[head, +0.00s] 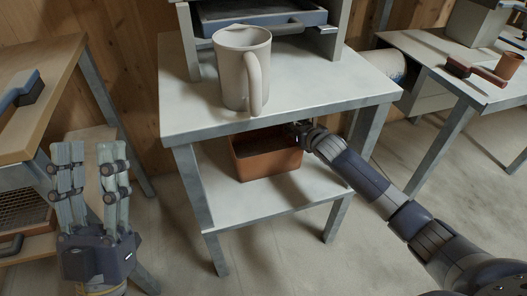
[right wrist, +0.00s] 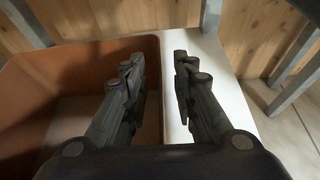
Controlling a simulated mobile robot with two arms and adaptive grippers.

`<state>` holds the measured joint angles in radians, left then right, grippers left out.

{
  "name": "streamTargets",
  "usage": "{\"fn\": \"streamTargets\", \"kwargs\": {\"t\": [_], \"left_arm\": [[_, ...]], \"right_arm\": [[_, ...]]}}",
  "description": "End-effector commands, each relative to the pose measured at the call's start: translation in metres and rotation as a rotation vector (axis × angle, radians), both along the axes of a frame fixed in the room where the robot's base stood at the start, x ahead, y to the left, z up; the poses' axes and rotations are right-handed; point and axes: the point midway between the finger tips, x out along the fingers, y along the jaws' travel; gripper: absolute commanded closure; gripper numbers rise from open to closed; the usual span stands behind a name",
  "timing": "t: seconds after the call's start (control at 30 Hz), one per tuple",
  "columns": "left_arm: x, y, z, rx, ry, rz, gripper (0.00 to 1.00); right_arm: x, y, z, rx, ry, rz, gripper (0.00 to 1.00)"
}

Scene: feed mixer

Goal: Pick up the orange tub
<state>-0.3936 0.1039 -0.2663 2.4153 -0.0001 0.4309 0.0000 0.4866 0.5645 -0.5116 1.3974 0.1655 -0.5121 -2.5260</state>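The orange tub (head: 268,163) stands on the lower shelf of the grey table, with its back partly hidden under the tabletop. My right gripper (head: 298,128) is at the tub's right rear corner, and its fingers are mostly hidden in the head view. In the right wrist view the fingers of my right gripper (right wrist: 160,62) are apart, one over the tub's inside and one outside over the white shelf. The tub wall (right wrist: 80,57) shows left of them, and a strip of shelf shows between rim and outer finger. My left gripper (head: 88,152) is open and empty, at the lower left.
A large beige mug (head: 236,75) stands on the tabletop (head: 320,90) above the tub, before a machine frame (head: 188,45). The table legs (head: 362,128) stand close to my right arm. A wooden bench (head: 50,65) is left; another table (head: 440,60) with a brush is right.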

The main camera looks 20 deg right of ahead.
Motion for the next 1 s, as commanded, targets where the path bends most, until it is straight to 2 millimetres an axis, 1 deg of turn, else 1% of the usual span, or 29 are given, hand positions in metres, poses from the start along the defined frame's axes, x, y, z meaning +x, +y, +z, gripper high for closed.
{"fn": "streamTargets", "kwargs": {"t": [0.07, 0.1, 0.17, 0.2, 0.77, 0.83, 1.0], "left_arm": [[0.0, 0.0, 0.0, 0.0, 0.001, 0.0, 0.6], [0.0, 0.0, 0.0, 0.0, 0.001, 0.0, 0.6], [0.0, 0.0, 0.0, 0.0, 0.001, 0.0, 0.6], [0.0, 0.0, 0.0, 0.0, 0.001, 0.0, 0.6], [0.002, -0.001, 0.0, 0.004, 0.013, 0.0, 0.6], [0.007, -0.001, -0.003, 0.013, 0.041, 0.002, 0.6], [0.023, -0.003, -0.019, 0.046, 0.154, 0.01, 0.6]], "right_arm": [[0.0, 0.0, 0.0, 0.0, 0.0, 0.0, 0.74], [0.0, 0.0, 0.0, 0.0, 0.0, 0.0, 0.83], [0.0, 0.0, 0.0, 0.0, 0.0, 0.0, 0.97], [0.0, 0.0, 0.0, 0.0, 0.0, 0.0, 1.0], [0.0, 0.0, 0.004, 0.001, -0.003, 0.0, 1.0], [0.0, 0.0, 0.006, 0.0, -0.003, 0.001, 1.0], [0.001, 0.0, 0.016, 0.001, -0.005, 0.001, 1.0]]}}
